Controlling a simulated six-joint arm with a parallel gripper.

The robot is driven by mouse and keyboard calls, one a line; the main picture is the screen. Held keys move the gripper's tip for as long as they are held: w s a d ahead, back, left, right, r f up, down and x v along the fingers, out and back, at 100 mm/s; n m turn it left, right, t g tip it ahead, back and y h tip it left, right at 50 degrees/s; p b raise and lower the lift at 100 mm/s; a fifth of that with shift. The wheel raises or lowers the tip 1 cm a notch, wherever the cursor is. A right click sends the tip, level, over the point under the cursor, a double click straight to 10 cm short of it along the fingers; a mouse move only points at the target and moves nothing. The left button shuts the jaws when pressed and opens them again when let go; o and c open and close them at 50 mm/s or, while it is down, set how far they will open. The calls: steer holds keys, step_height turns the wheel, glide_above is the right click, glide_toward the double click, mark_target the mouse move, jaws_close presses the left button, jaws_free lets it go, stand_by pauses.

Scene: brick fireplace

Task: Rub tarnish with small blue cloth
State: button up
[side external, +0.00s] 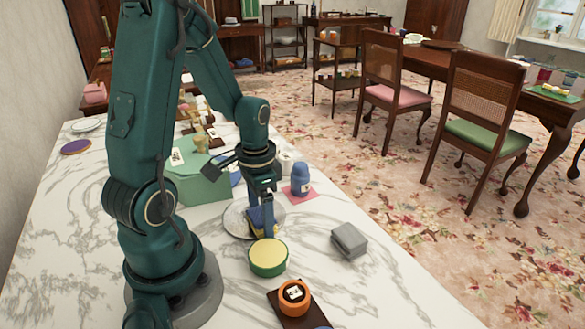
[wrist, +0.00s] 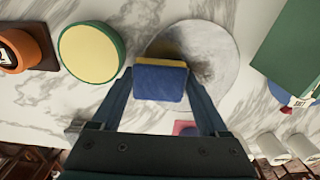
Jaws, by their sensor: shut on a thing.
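My gripper (wrist: 159,78) is shut on a small blue cloth (wrist: 160,88) with a yellow strip along its far edge. In the side external view my gripper (side external: 261,212) points down and holds the cloth (side external: 256,220) over the right part of a round grey plate (side external: 232,222). In the wrist view the plate (wrist: 222,42) has a dark tarnish patch (wrist: 203,70) beside the cloth, partly hidden by the cloth and my finger. The cloth appears to be at the plate's surface, but I cannot tell whether it touches.
A green tin with a yellow top (side external: 268,255) stands close to the plate. An orange tin (side external: 294,295) on a dark board, a grey block (side external: 349,240), a blue jar (side external: 301,178) on a pink square and a green box (side external: 200,183) surround it. Marble at the front right is clear.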

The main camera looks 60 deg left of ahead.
mark_target(246, 204)
steer(key=a, duration=0.2)
steer(key=shift+a+r, duration=0.3)
steer(key=shift+a, duration=2.65)
steer(key=shift+d+f, duration=0.2)
steer(key=shift+d, duration=1.2)
steer(key=shift+d+f, duration=0.1)
steer(key=shift+d, duration=0.35)
steer(key=shift+d+r, duration=0.2)
steer(key=shift+d, duration=2.05)
steer(key=shift+s+a+r, duration=0.1)
steer(key=shift+a, duration=4.15)
steer(key=shift+d+f, duration=0.3)
steer(key=shift+d, duration=0.3)
steer(key=shift+d+r, duration=0.2)
steer(key=shift+d, duration=1.3)
steer(key=shift+d+f, duration=0.2)
steer(key=shift+d, duration=1.75)
steer(key=shift+d+r, duration=0.1)
steer(key=shift+r, duration=4)
